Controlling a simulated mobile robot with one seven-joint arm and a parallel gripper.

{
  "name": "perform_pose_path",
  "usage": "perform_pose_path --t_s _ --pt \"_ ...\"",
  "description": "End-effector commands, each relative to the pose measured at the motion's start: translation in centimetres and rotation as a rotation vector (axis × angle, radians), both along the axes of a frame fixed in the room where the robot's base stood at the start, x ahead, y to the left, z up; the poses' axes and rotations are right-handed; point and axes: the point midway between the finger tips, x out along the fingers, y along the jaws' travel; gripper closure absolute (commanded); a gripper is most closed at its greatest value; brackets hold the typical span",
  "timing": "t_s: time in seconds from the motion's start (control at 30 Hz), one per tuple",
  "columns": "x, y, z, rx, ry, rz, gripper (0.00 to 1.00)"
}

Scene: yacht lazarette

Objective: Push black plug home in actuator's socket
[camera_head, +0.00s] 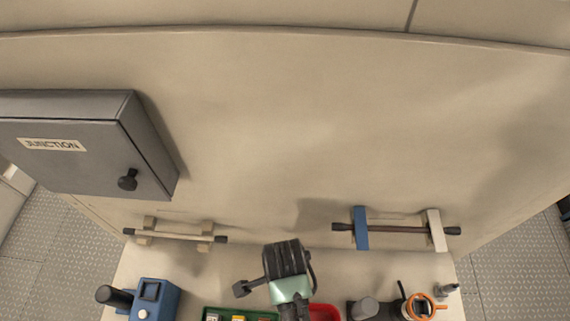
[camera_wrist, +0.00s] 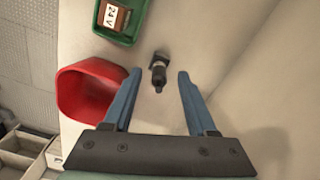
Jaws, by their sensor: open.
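My gripper (camera_wrist: 159,73) is open, its two blue fingers pointing down at the pale bench. A small dark fitting with a rounded black body (camera_wrist: 158,76), which looks like the black plug, shows between the fingertips in the wrist view. The fingers are clear of it on both sides; I cannot tell how far below them it is. In the head view my wrist hides this spot. I cannot make out the actuator's socket for certain. A dark device (camera_head: 365,308) with a grey cylinder stands at the bench's right, and a blue unit (camera_head: 158,299) stands at its left.
A red bin (camera_wrist: 88,92) and a green tray (camera_wrist: 128,28) with a "24V" block (camera_wrist: 114,17) lie left of the fingers. An orange ring (camera_head: 422,306) is at the right. Racks with rods (camera_head: 400,229) and a grey junction box (camera_head: 85,145) are along the wall.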

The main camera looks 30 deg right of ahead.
Motion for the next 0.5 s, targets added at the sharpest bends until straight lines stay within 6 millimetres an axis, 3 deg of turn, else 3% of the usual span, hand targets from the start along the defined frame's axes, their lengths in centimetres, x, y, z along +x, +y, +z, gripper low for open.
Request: perform_pose_path --t_s 0.2,0.5 --pt "-0.2 0.1 -2.5 0.000 0.001 0.000 0.43" --pt "-0.1 0.1 -3.1 0.000 -0.001 0.000 0.43"
